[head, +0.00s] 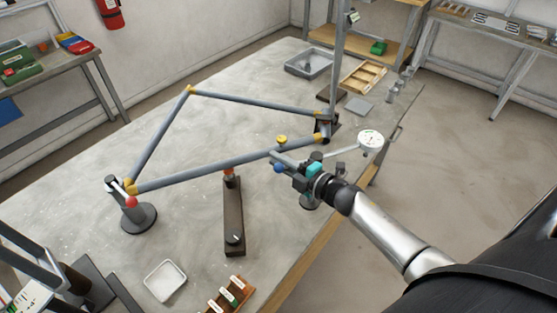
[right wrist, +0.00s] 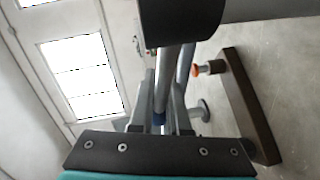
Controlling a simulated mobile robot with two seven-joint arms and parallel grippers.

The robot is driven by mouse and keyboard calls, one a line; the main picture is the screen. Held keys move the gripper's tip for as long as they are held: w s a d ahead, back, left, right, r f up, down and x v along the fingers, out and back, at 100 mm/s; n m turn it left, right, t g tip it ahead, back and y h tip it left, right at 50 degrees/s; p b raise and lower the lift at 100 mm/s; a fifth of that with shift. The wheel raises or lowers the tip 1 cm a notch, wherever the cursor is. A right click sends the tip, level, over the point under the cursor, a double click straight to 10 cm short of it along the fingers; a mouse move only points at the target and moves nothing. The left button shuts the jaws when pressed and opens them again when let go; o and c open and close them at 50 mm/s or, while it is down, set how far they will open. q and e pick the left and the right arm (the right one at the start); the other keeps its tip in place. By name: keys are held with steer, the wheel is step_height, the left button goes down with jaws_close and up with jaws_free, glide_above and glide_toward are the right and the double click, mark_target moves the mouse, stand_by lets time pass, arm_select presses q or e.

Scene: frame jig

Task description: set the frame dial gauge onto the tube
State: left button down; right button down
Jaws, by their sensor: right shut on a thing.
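The bike-like frame of grey tubes with yellow joints stands over the table; its lower tube (head: 215,165) runs from the left stand to the right post. The dial gauge (head: 370,139), a round white face on a thin arm, is right of the frame, apart from the tube. A stand with a round dark base (head: 310,203) sits partly hidden behind my right gripper. My left gripper is not in view.
A brown block support (head: 233,215) with an orange top stands under the lower tube. A left stand (head: 138,217) has a red knob. A white tray (head: 165,281), a wooden rack (head: 230,296), a grey bin (head: 309,63) and a wooden box (head: 362,76) lie on the table.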

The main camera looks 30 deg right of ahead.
steer(key=shift+s, duration=0.1)
steer(key=n+y, duration=0.1)
steer(key=s+n+g+y+b, duration=0.2)
steer(key=y, duration=0.1)
steer(key=shift+s+a+f, duration=0.15)
steer(key=shift+s+a, duration=0.05)
steer(key=shift+a, duration=0.05)
steer(key=shift+s+d+n+g+y+b, duration=0.2)
steer(key=shift+s+n+g+y+b, duration=1.5)
steer(key=shift+b, duration=0.65)
steer(key=shift+s+d+n+g+y+b, duration=0.2)
steer(key=shift+s+n+g+y+b, duration=1.1)
steer(key=shift+n+g+b, duration=0.75)
steer(key=shift+w, duration=0.1)
steer(key=c, duration=0.9)
jaws_free()
steer(key=shift+d, duration=0.1)
